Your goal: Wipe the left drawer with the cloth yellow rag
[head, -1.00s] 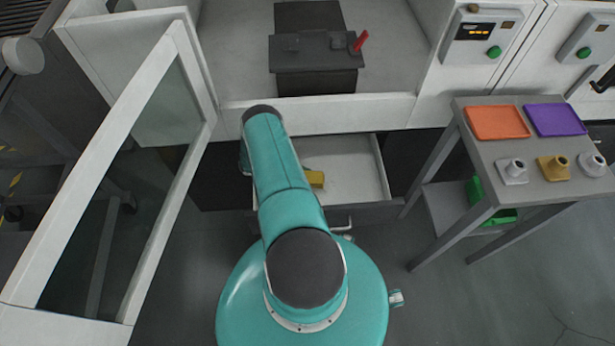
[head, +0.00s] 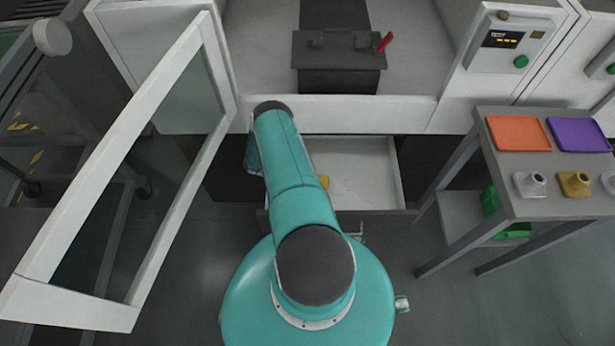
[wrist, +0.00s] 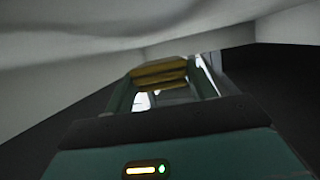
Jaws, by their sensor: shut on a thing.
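The open drawer (head: 362,175) sits below the white cabinet, with a pale, empty-looking floor. Its left part is hidden behind my arm. The yellow rag (wrist: 160,73) is held between the fingers of my gripper (wrist: 165,88) in the wrist view, folded into a block. A small piece of the rag (head: 323,182) shows beside my arm in the head view, over the left part of the drawer. My gripper is hidden by my arm there. Pale surfaces close around it in the wrist view; I cannot tell whether the rag touches the drawer floor.
An open glass-paned door (head: 140,150) stands on the left. A grey side table (head: 545,205) on the right bears an orange tray (head: 517,133), a purple tray (head: 578,134) and small fittings. A dark box with a red handle (head: 338,60) stands inside the cabinet above.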

